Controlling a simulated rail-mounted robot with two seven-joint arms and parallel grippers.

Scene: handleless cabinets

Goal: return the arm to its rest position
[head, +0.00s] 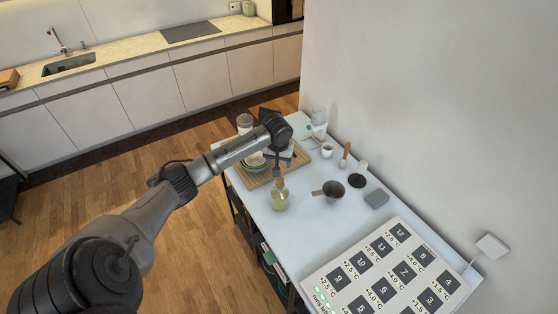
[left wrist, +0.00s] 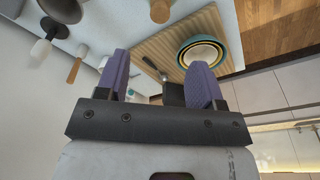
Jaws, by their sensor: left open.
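My left arm (head: 235,153) reaches in from the lower left over the white table. Its gripper is above the wooden board (head: 295,163) and partly hidden by my own wrist in the head view. In the left wrist view the gripper (left wrist: 158,77) has its two purple fingers spread apart, with nothing between them. The board (left wrist: 173,45) and the nested bowls (left wrist: 203,54) lie beyond the fingers. My right gripper is not in view.
A corked bottle (head: 279,199) stands close in front of the board. Wooden floor (head: 190,245) is clear at left.

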